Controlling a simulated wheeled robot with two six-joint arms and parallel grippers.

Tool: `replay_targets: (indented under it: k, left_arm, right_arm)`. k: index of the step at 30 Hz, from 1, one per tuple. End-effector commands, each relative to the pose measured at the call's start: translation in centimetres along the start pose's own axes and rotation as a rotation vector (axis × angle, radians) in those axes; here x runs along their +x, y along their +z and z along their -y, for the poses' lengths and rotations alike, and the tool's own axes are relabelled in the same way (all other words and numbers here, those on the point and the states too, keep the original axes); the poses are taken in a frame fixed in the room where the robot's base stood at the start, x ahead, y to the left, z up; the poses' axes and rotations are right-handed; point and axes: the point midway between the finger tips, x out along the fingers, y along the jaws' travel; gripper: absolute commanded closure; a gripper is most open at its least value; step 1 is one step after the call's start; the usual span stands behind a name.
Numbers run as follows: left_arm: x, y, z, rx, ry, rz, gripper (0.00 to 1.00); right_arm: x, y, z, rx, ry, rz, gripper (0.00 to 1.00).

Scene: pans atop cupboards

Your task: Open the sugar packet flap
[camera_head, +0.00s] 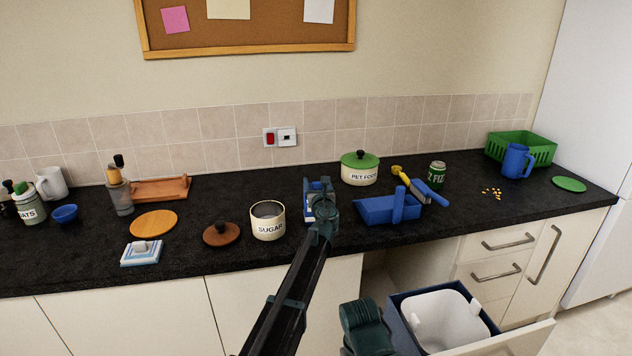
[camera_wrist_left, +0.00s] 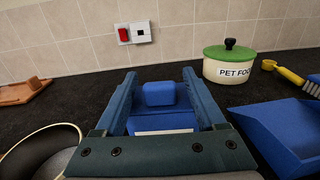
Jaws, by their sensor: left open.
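The sugar packet, a small blue block with a pale label, stands on the dark counter; it shows in the left wrist view (camera_wrist_left: 165,122) between my left fingers. Its smaller blue top part (camera_wrist_left: 158,94), seemingly the flap, sits above the label, and I cannot tell whether it is raised. My left gripper (camera_head: 321,187) is open around the packet in the head view and mostly covers it there. In the left wrist view its two fingers (camera_wrist_left: 160,92) stand on either side, with no clear contact. No right gripper fingers show.
An open sugar pot (camera_head: 268,222) stands just left of my gripper, its brown lid (camera_head: 221,234) beside it. A blue dustpan (camera_head: 375,210) and pet food pot (camera_head: 360,170) are to the right. Below is an open drawer with a white bin (camera_head: 440,318).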

Motion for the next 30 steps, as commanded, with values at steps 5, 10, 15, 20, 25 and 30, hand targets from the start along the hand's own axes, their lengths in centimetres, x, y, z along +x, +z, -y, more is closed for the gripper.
replay_targets:
  k: [5,10,15,20,25,30]
  left_arm:
    - [1.76,0.00,0.05,0.000,-0.001,0.000,0.28]
    - [1.75,0.00,0.01,0.000,-0.001,0.000,0.28]
    - [1.73,0.00,0.00,0.000,-0.001,0.000,0.44]
    - [1.72,0.00,0.01,0.000,0.000,0.000,0.72]
    - [1.72,0.00,0.01,0.000,0.000,0.000,1.00]
    - [1.72,0.06,0.01,0.000,0.000,-0.003,1.00]
  right_arm:
    - [0.00,0.00,0.00,0.000,0.000,0.000,0.50]
    - [0.00,0.00,0.00,0.000,0.000,0.000,0.50]
    - [0.00,0.00,0.00,0.000,0.000,0.000,0.50]
    - [0.00,0.00,0.00,0.000,0.000,0.000,0.50]
    - [0.00,0.00,0.00,0.000,0.000,0.000,0.50]
    - [-0.12,0.01,-0.01,0.000,0.000,0.000,0.50]
